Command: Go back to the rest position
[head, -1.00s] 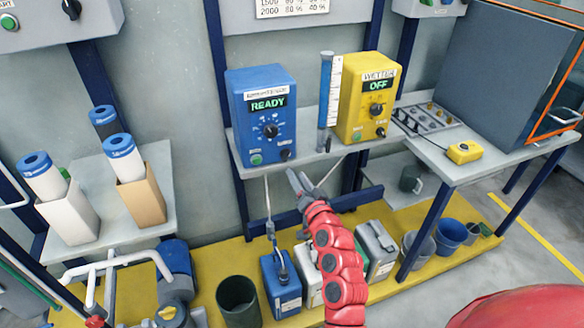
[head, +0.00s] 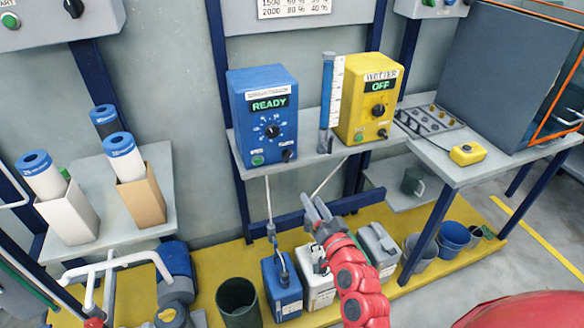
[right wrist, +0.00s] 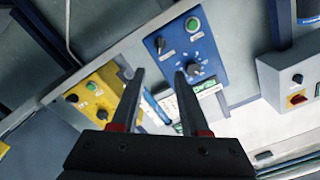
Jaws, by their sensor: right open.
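My right gripper (head: 318,210) is open and empty in the head view. My left gripper is not in view.
A blue canister (head: 282,290) and a white canister (head: 318,288) stand on the yellow floor platform (head: 330,228), with a dark green bucket (head: 238,300) beside them. A grey side table (head: 475,172) holds a yellow button box (head: 467,154). White pipes (head: 110,265) stand at lower left.

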